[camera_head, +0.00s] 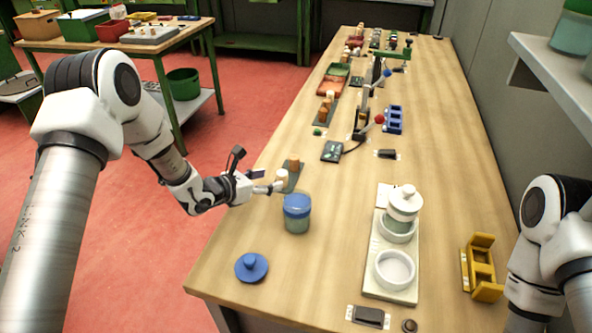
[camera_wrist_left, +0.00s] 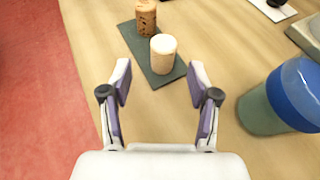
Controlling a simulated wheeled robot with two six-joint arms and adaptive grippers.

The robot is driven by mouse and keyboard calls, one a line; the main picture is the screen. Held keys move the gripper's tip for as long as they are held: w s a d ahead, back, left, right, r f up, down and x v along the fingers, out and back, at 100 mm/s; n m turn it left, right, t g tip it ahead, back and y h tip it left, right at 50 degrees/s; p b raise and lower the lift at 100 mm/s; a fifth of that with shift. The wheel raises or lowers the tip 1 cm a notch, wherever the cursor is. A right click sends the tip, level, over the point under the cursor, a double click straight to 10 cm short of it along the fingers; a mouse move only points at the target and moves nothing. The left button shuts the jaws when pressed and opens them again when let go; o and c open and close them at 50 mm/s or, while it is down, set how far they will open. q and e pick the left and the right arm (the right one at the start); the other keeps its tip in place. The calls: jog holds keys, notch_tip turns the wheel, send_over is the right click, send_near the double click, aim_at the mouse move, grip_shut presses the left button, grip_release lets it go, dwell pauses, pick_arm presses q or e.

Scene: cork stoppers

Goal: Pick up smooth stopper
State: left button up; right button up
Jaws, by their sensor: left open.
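The smooth stopper (camera_wrist_left: 163,53) is pale tan with a whitish top and stands upright on a dark grey mat (camera_wrist_left: 150,77). In the head view the pale stopper (camera_head: 282,177) stands just beyond my left gripper (camera_head: 268,188). A browner, speckled cork stopper (camera_wrist_left: 146,17) stands behind it on the same mat; it also shows in the head view (camera_head: 294,165). My left gripper (camera_wrist_left: 160,72) is open and empty, its fingertips apart on either side of the view, with the pale stopper ahead between them. My right arm shows at the right edge; its gripper is out of view.
A green jar with a blue lid (camera_head: 297,213) stands close beside the left gripper; it also shows in the wrist view (camera_wrist_left: 285,97). A loose blue lid (camera_head: 251,267) lies nearer. A white tray with a jar (camera_head: 403,206) and a yellow holder (camera_head: 482,268) are further right.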

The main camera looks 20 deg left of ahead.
aim_at(278, 177)
pick_arm(q)
jog(key=shift+w+d+r+p, duration=0.15)
jog(key=shift+w+d+p, duration=0.1)
jog(key=shift+p, duration=0.25)
jog(key=shift+w+d+p, duration=0.5)
jog(key=shift+w+d, duration=0.15)
jog(key=shift+w, duration=0.1)
jog(key=x, duration=0.3)
jog(key=shift+w+f, duration=0.1)
jog(key=shift+f, duration=0.3)
jog(key=shift+a, duration=0.1)
jog(key=shift+a+r, duration=0.1)
jog(key=shift+r, duration=0.05)
jog(key=shift+c, duration=1.4)
jog(key=shift+s, duration=0.25)
jog(key=c, duration=0.4)
jog(key=shift+w, duration=0.1)
jog(key=shift+c, duration=0.9)
pick_arm(e)
jog(key=shift+s+a+r, duration=0.1)
jog(key=shift+s+r, duration=0.05)
jog(key=shift+r, duration=0.5)
jog(key=shift+s+r, duration=0.15)
jog(key=shift+r, duration=0.45)
